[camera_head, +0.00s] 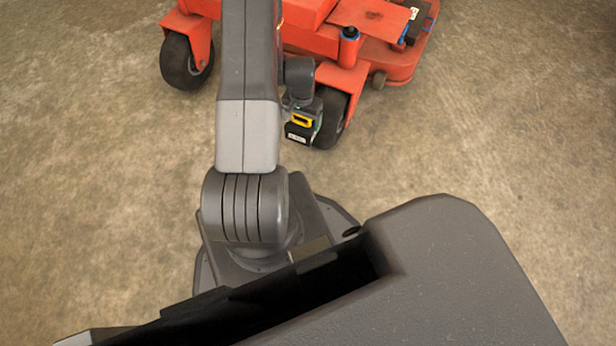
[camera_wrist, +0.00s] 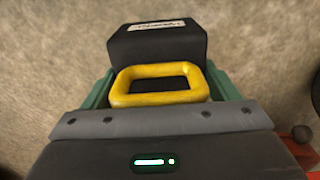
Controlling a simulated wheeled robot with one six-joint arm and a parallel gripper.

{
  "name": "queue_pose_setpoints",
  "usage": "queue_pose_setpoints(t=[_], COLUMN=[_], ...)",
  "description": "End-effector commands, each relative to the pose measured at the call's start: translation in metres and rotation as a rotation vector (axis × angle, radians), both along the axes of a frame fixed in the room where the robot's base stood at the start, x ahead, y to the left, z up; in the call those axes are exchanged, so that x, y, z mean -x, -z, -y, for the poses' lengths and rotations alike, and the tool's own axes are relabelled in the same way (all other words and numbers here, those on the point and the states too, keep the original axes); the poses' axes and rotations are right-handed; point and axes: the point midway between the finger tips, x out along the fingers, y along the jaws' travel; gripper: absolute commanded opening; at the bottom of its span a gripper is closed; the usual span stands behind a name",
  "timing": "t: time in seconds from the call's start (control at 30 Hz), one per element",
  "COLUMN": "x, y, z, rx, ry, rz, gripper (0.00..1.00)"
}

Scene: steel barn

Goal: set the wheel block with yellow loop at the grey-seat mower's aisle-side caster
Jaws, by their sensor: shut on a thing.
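The black wheel block (camera_head: 297,134) with its yellow loop (camera_head: 302,121) is at my gripper (camera_head: 304,114), close in front of the orange mower's near caster wheel (camera_head: 331,118). In the wrist view the block (camera_wrist: 157,45) has a white label on top, and its yellow loop (camera_wrist: 160,98) lies between the green fingers of my gripper (camera_wrist: 158,90), which is shut on the block. I cannot tell whether the block touches the floor or the caster. The orange mower (camera_head: 375,20) is cut off at the top; its seat is out of view.
A second caster wheel (camera_head: 185,62) of the mower stands to the left. The orange deck (camera_head: 405,65) extends to the right. The tan concrete floor (camera_head: 480,150) is clear on both sides. My arm covers part of the mower's front.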

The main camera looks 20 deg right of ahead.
Motion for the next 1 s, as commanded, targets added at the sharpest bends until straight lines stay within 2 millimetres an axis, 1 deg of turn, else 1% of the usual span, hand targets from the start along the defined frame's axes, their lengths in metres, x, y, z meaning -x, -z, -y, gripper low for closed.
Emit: queue_pose_setpoints(t=[0.03, 0.17, 0.23, 0.33, 1.0], x=[0.004, 0.009, 0.011, 0.012, 0.012], y=[0.011, 0.017, 0.023, 0.042, 0.218], z=[0.005, 0.011, 0.012, 0.012, 0.011], rx=[0.001, 0.001, 0.0, -0.001, -0.001], ry=[0.019, 0.047, 0.053, 0.056, 0.055], rz=[0.001, 0.001, 0.0, -0.002, -0.002], gripper=[0.44, 0.44, 0.44, 0.44, 0.44])
